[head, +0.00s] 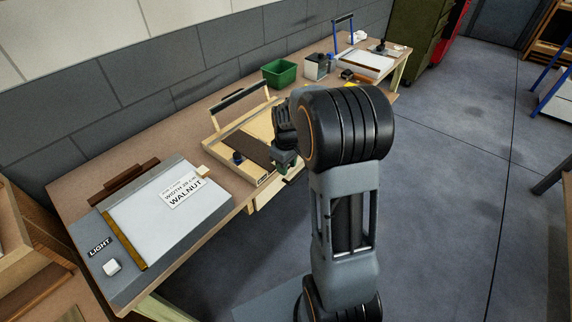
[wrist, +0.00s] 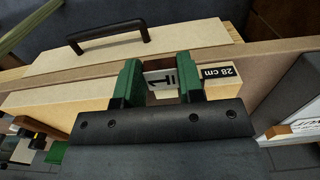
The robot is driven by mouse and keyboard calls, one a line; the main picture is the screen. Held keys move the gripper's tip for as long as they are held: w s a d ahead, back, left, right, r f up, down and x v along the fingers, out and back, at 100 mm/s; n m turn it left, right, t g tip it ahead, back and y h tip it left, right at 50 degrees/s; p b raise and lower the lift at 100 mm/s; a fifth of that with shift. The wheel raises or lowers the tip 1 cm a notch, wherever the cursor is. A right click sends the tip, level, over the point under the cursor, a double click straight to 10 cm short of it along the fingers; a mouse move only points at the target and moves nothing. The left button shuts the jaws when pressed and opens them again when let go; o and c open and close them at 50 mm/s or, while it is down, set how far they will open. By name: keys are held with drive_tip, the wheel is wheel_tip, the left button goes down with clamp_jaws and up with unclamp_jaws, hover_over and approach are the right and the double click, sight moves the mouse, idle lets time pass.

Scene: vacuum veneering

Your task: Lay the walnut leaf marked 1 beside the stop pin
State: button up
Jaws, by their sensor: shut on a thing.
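A dark brown walnut leaf (head: 252,149) lies across the pale wooden tray on the bench in the head view. My gripper (head: 286,158) is at the leaf's right end, partly hidden by my own arm. In the wrist view my gripper (wrist: 158,82) has its green jaws on either side of a white label marked 1 (wrist: 160,78), with little of the leaf itself showing. A small dark blue peg (head: 237,157), which may be the stop pin, stands at the leaf's left front side. I cannot tell whether they touch.
A light table (head: 190,226) with a walnut width card (head: 183,192) is at left. A green bin (head: 279,73) and a grey box (head: 316,66) stand beyond.

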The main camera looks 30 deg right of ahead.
drive_tip(key=o, duration=1.1)
wheel_tip(320, 180, up, 14)
drive_tip(key=shift+f, duration=0.1)
drive_tip(key=s+a+f+m+t, duration=0.1)
drive_tip(key=s+a, duration=0.2)
drive_tip(key=s, duration=0.2)
drive_tip(key=s+a+f+m+t, duration=0.1)
drive_tip(key=s+a+m, duration=0.1)
drive_tip(key=s, duration=0.3)
drive_tip(key=s+a+f+m+t, duration=0.1)
drive_tip(key=s+a+m, duration=0.1)
drive_tip(key=s+a, duration=0.2)
drive_tip(key=shift+s+a+t, duration=0.2)
drive_tip(key=shift+s, duration=0.3)
drive_tip(key=shift+s+a+t, duration=0.2)
drive_tip(key=shift+s, duration=0.3)
